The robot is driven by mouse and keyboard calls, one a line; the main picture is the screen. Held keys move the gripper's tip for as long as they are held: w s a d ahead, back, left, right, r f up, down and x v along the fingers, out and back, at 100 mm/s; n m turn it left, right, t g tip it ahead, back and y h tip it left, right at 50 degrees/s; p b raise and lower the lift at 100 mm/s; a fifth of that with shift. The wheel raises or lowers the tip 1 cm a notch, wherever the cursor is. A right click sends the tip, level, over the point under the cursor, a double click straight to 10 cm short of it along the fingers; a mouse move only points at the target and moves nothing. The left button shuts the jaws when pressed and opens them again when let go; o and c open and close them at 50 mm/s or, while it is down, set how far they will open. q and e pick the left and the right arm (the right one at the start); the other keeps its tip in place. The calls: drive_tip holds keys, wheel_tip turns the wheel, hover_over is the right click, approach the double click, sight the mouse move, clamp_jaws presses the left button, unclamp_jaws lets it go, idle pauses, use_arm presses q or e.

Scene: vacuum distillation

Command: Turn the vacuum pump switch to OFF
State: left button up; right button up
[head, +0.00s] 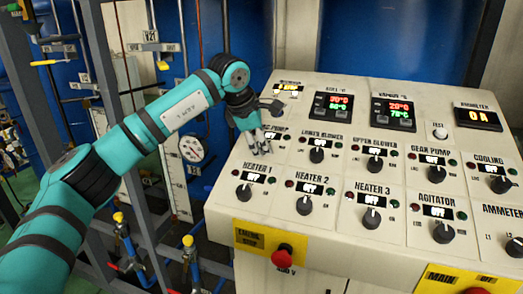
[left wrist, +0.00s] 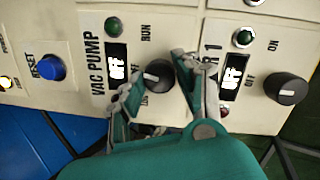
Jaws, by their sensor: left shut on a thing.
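The vacuum pump switch (left wrist: 158,74) is a black round knob with a white pointer mark, beside the VAC PUMP label (left wrist: 95,65) in the left wrist view. Its small display (left wrist: 118,65) appears to read OFF. My left gripper (left wrist: 155,78) is shut on the knob, one finger on either side. In the head view my left gripper (head: 261,148) reaches down to the upper left of the control panel (head: 335,270) and hides the knob and part of its label. My right gripper is not in view.
The heater 1 knob (left wrist: 286,89) sits close to one finger. A blue reset button (left wrist: 51,67) is on the other side. The lower blower knob (head: 316,155) and several other knobs fill the panel. A red emergency stop (head: 283,252) is at the front edge.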

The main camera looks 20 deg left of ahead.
use_arm(q)
drive_tip(key=shift+f+n+b, duration=0.1)
drive_tip(key=shift+n+b, duration=0.6)
drive_tip(key=shift+n, duration=0.6)
drive_tip(key=o, duration=1.1)
drive_tip(key=shift+o, duration=0.2)
drive_tip(key=v, duration=1.2)
drive_tip(key=shift+s, duration=0.2)
drive_tip(key=shift+d, duration=0.1)
